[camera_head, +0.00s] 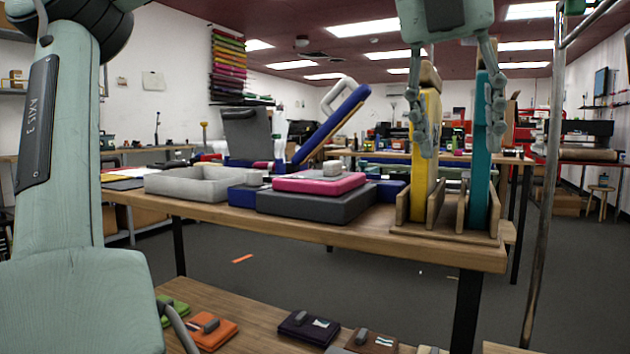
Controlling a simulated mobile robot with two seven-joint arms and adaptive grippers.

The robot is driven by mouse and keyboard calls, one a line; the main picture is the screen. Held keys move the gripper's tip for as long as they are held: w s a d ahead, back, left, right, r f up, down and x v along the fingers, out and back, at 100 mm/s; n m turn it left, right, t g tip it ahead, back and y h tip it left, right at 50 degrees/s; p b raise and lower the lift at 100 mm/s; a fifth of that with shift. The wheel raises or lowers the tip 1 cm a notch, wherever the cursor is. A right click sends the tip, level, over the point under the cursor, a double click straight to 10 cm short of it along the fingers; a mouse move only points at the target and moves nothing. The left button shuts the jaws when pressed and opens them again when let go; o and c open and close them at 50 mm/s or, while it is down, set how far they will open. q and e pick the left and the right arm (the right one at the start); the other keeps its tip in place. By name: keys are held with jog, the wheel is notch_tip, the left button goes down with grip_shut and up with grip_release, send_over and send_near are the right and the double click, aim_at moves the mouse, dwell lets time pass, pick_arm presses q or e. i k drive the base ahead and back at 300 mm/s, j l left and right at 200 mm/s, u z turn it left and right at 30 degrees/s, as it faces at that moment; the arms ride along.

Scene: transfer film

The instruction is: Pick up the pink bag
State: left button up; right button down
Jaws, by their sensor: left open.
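A flat pink bag (318,183) with a small grey block on top lies on a larger dark grey flat piece (315,204) on the wooden table (470,257). My left gripper (461,147) hangs from the top right of the picture, fingers pointing down and spread apart. It is empty and to the right of the pink bag, apart from it. Its fingers overlap a yellow upright panel (428,190) and a teal upright panel (480,190) in the picture; I cannot tell whether they touch. My right gripper is not in view.
A wooden stand (462,236) holds the upright panels at the table's right end. A light grey tray (195,185) lies left of the bag, and a blue panel (335,120) leans behind it. A lower shelf (255,305) carries several small flat pouches. A metal pole (548,190) stands at right.

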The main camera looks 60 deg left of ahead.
aim_at(331, 181)
jog(key=i+j, duration=0.1)
jog(key=j, duration=0.9)
jog(key=i+j, duration=0.15)
jog(key=j, duration=0.85)
jog(key=i, duration=0.05)
